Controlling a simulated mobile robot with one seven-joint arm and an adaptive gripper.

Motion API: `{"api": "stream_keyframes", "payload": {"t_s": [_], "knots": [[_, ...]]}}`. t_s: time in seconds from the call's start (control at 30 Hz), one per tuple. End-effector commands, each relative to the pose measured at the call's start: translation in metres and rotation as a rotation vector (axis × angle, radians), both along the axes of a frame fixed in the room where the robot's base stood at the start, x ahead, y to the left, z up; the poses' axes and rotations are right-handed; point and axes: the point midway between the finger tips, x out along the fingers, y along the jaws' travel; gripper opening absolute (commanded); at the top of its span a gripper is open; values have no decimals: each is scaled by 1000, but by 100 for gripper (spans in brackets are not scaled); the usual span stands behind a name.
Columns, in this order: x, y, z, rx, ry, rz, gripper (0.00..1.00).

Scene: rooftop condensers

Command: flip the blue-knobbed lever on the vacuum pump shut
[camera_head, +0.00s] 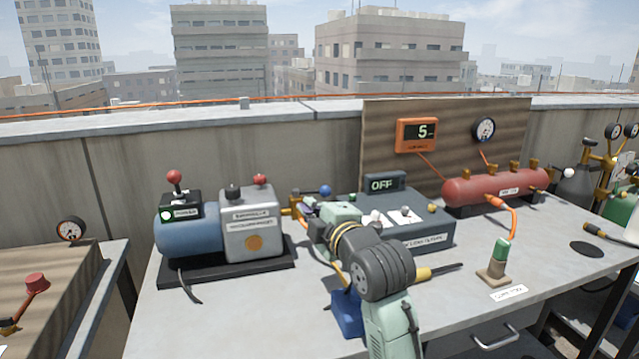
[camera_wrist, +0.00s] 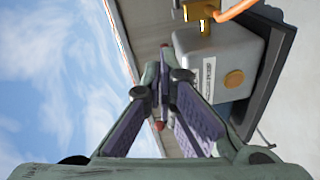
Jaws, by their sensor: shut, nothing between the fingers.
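The vacuum pump (camera_head: 250,235) has a blue motor and a grey housing, and stands on a black base at the left of the bench. A brass valve (camera_head: 293,207) sticks out of its right side. The lever's blue knob (camera_head: 326,191) shows right of and a little above the valve. My gripper (camera_head: 306,208) is shut and empty, close to the valve in the picture; contact cannot be told. In the wrist view, the shut fingers (camera_wrist: 160,85) appear beside the grey housing (camera_wrist: 225,65). The brass valve (camera_wrist: 202,14) is at the top edge; the blue knob does not show there.
A red-knobbed power switch (camera_head: 174,178) sits on the pump's motor. A grey box with an OFF display (camera_head: 384,183) stands behind my arm. A red manifold (camera_head: 495,188) and a green-capped part (camera_head: 500,250) are further right. The bench's front left (camera_head: 230,325) is clear.

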Motion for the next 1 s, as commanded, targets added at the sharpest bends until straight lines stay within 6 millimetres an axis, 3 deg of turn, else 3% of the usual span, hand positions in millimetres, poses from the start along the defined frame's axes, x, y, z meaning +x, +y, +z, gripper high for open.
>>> {"api": "stream_keyframes", "payload": {"t_s": [0.03,0.1,0.2,0.37,0.77,1.0], "knots": [[1,-16,-2,-29,16,-19,0],[1,-29,-8,-59,32,-33,0],[3,-36,-11,-79,44,-38,0],[17,-29,-13,-81,47,-36,0],[93,2,-23,-80,47,-37,0],[122,-11,-30,-79,46,-39,0]]}}
